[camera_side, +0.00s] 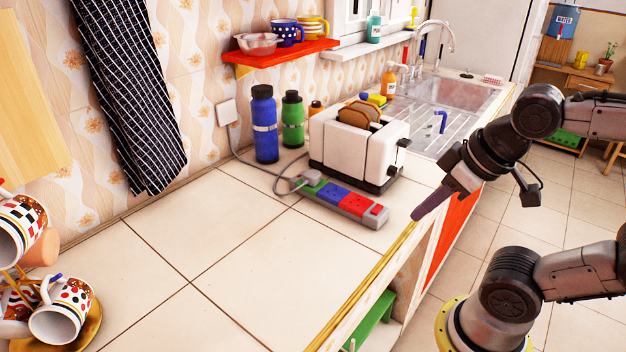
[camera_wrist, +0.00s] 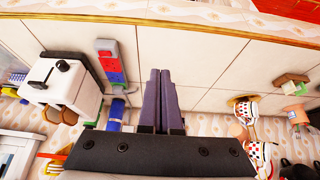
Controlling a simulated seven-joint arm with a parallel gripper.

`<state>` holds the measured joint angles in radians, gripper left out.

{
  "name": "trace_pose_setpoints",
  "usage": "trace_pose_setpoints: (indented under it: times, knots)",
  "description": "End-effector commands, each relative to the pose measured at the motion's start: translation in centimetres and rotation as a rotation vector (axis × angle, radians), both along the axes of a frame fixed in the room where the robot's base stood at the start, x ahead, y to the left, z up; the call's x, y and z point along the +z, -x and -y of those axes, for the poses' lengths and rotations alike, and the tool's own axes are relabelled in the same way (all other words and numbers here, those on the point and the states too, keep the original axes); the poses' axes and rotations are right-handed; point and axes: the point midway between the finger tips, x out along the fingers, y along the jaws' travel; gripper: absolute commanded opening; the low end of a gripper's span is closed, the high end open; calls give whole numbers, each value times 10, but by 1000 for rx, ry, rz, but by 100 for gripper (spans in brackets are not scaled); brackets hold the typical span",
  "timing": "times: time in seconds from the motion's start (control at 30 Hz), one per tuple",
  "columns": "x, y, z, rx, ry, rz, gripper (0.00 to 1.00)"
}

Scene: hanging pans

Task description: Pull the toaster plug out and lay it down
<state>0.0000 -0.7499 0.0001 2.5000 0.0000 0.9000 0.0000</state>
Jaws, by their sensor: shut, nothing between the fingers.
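The white toaster (camera_side: 360,145) stands on the tiled counter with browned bread slices in its top. In front of it lies the power strip (camera_side: 343,203) with green, blue and red sections. A pale grey plug (camera_side: 309,178) appears seated at the strip's green end, with a grey cable looping beside it. The wrist view also shows the toaster (camera_wrist: 60,85) and the strip (camera_wrist: 112,68); the plug is hard to make out there. My gripper (camera_side: 416,216) is shut and empty, over the counter's front edge, right of the strip and apart from it. Its closed fingers (camera_wrist: 160,72) fill the middle of the wrist view.
A blue bottle (camera_side: 264,125) and a green bottle (camera_side: 292,120) stand behind the strip, left of the toaster. A white wall socket (camera_side: 227,112) has a cable running down. Spotted cups (camera_side: 62,312) hang at the near left. The counter's middle is clear.

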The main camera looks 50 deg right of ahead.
Motion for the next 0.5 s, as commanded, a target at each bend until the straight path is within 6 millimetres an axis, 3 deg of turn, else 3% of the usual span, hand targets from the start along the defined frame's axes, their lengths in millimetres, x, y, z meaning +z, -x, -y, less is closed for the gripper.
trace_pose_setpoints:
  times: [0.03, 0.2, 0.37, 0.5]
  knots:
    - [0, 0, 0, 0, 0, 0, 2]
    - [3, 2, 0, 30, 16, -14, 32]
    - [41, -16, 0, 71, 39, 11, 61]
    - [77, -53, 5, 93, 60, -12, 85]
